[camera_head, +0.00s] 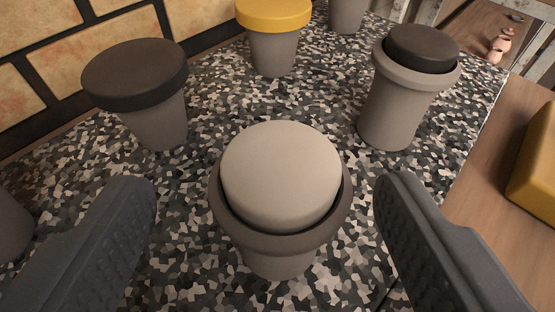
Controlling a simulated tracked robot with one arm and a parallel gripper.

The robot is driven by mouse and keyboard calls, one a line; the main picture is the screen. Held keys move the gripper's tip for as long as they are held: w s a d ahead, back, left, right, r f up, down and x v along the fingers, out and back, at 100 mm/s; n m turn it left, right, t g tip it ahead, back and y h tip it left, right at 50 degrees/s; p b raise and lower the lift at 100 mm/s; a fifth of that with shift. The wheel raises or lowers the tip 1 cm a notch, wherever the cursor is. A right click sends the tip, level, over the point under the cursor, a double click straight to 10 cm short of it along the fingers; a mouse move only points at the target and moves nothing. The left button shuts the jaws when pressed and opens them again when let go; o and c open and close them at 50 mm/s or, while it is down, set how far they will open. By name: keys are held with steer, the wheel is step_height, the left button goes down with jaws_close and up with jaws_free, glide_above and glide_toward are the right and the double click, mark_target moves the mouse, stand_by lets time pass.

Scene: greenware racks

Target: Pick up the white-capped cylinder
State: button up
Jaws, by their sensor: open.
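The white-capped cylinder (281,177) stands upright on the speckled surface in the middle of the view. Its cap is pale and round, and its grey body has a wide rim around the cap. My gripper (265,200) is open, with one dark finger to the left of the cylinder and one to the right. Speckled surface shows between each finger and the cylinder, so neither finger appears to touch it. The lower part of the body is mostly hidden under its rim.
A dark-capped cylinder (137,78) stands behind left, another dark-topped one (408,95) behind right. A yellow-capped cylinder (274,28) stands farther back, near a tan tiled wall (45,45). A yellow object (536,165) lies on wood at right. The speckled surface (230,105) is bare between cylinders.

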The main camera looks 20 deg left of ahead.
mark_target(282, 162)
steer(key=shift+d+b+x, duration=0.15)
steer(key=shift+b+x, duration=0.3)
steer(key=shift+x, duration=1.05)
steer(key=shift+d+b+x, duration=0.15)
steer(key=shift+b+x, duration=0.3)
steer(key=shift+x, duration=1.05)
steer(key=shift+c, duration=0.3)
steer(key=c, duration=1.1)
steer(key=shift+c, duration=0.2)
